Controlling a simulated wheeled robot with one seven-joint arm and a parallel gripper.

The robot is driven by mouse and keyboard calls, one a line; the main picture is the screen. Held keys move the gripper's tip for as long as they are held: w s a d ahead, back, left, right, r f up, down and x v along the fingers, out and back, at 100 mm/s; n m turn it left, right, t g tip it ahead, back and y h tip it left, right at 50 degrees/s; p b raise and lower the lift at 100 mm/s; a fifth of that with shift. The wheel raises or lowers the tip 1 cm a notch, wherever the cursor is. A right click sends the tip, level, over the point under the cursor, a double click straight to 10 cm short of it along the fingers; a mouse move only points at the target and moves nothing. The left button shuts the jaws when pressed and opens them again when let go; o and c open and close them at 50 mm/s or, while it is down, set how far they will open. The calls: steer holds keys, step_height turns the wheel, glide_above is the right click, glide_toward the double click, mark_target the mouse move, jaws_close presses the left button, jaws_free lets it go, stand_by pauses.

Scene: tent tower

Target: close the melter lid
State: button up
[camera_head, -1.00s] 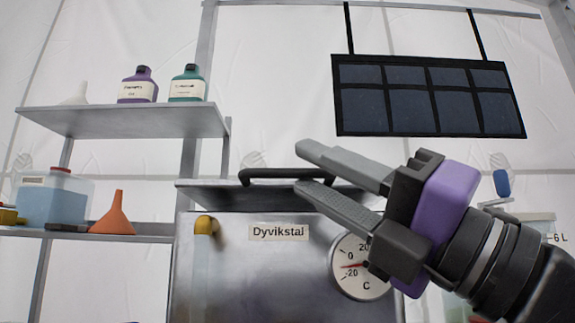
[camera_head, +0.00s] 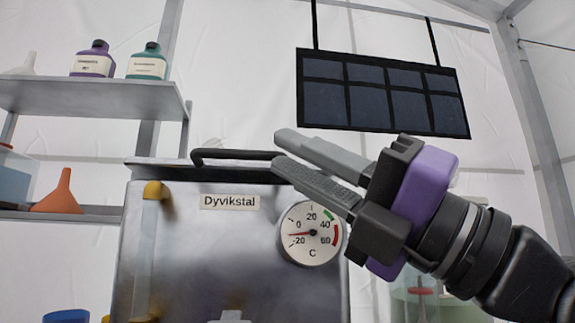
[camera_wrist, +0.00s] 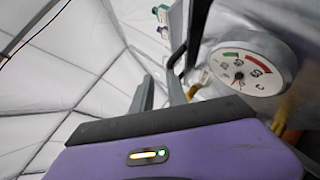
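The melter (camera_head: 235,250) is a steel box labelled "Dyvikstal", with a round dial (camera_head: 311,234) on its front. Its lid (camera_head: 165,172) shows as a thin grey slab at the top, with a black bar handle (camera_head: 225,154) along it. From this low angle I cannot tell whether the lid is fully down. My gripper (camera_head: 278,151) is open, its two grey fingers pointing left at the right end of the handle. In the head view the fingers overlap the handle's end; contact is unclear. In the wrist view the fingers (camera_wrist: 160,92) are apart, with the dial (camera_wrist: 250,65) at right.
An orange funnel (camera_head: 59,195) stands on the lower shelf. A dark panel (camera_head: 380,92) hangs behind. Space above the lid looks clear.

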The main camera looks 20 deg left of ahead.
steer(key=f+b+v, duration=0.1)
steer(key=b+v, duration=0.5)
steer(key=shift+w+a, duration=0.2)
steer(key=shift+w, duration=0.55)
steer(key=shift+f+b, duration=0.1)
steer(key=shift+b, duration=0.4)
stand_by(0.3)
